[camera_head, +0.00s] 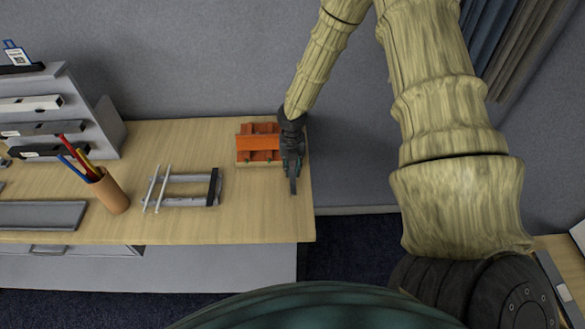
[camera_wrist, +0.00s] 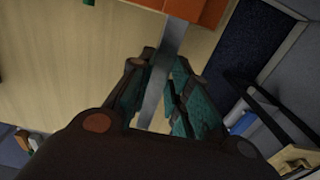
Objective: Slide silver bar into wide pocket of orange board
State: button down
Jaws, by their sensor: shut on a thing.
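The orange board (camera_head: 258,129) lies near the back right corner of the wooden table, with raised ribs and slots across it. My gripper (camera_head: 292,168) is just right of the board, pointing down near the table's right edge. It is shut on the silver bar (camera_head: 293,186), whose end shows below the fingers. In the wrist view the bar (camera_wrist: 176,42) runs between the teal finger pads, and its far end meets the edge of the orange board (camera_wrist: 200,9). I cannot tell whether that end is in a pocket, touching or only overlapping in the view.
A grey frame (camera_head: 188,202) with two thin silver rods (camera_head: 152,188) lies mid-table. A brown pencil cup (camera_head: 112,193), a grey tray (camera_head: 38,215) and a shelf rack (camera_head: 100,128) stand further left. Bare table lies in front of the board. The right edge is close to my gripper.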

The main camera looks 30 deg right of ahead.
aim_at(292, 163)
jog(key=shift+w+d, duration=0.45)
jog(key=shift+w, duration=0.3)
jog(key=shift+w+d, duration=0.45)
jog(key=shift+w, duration=0.25)
dwell(0.4)
jog(key=c, duration=1.3)
grip_release()
jog(key=shift+o, duration=0.2)
notch_tip(292, 163, up, 12)
